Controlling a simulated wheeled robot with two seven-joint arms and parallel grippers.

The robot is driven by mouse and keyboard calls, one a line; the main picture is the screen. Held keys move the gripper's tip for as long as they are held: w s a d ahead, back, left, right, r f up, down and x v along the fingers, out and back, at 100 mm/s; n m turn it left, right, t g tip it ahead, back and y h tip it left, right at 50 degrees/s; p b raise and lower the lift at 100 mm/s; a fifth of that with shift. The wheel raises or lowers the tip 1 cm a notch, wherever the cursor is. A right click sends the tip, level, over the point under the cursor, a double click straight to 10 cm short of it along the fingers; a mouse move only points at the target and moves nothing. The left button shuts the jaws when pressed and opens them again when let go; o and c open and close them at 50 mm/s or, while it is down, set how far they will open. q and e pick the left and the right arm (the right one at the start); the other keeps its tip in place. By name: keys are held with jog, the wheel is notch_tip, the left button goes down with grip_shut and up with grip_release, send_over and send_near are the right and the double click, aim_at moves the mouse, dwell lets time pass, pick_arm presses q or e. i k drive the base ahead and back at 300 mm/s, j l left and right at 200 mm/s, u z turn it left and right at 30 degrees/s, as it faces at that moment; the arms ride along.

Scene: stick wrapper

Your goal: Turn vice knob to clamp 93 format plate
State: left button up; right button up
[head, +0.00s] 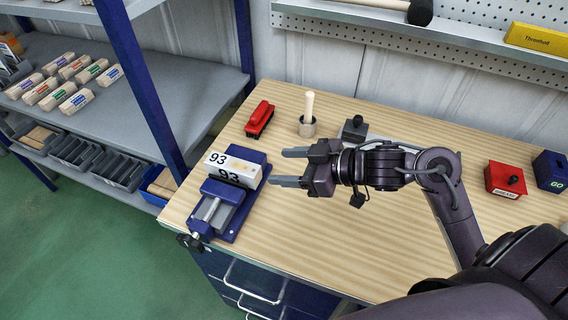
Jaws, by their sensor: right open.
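A blue vice (226,208) sits near the left front edge of the wooden table. Its dark knob (192,242) sticks out past the front edge. A white plate marked 93 (233,162) lies on top of the vice at its jaws; I cannot tell whether the jaws press on it. My right gripper (281,168) is open, with its two fingers pointing left, just right of the plate. Nothing shows between the fingers. The gripper is apart from the knob. My left gripper is not in view.
Shelves (190,92) with labelled blocks stand left. The table's front middle is clear.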

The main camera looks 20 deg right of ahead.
aim_at(191, 243)
jog(key=k, duration=1.5)
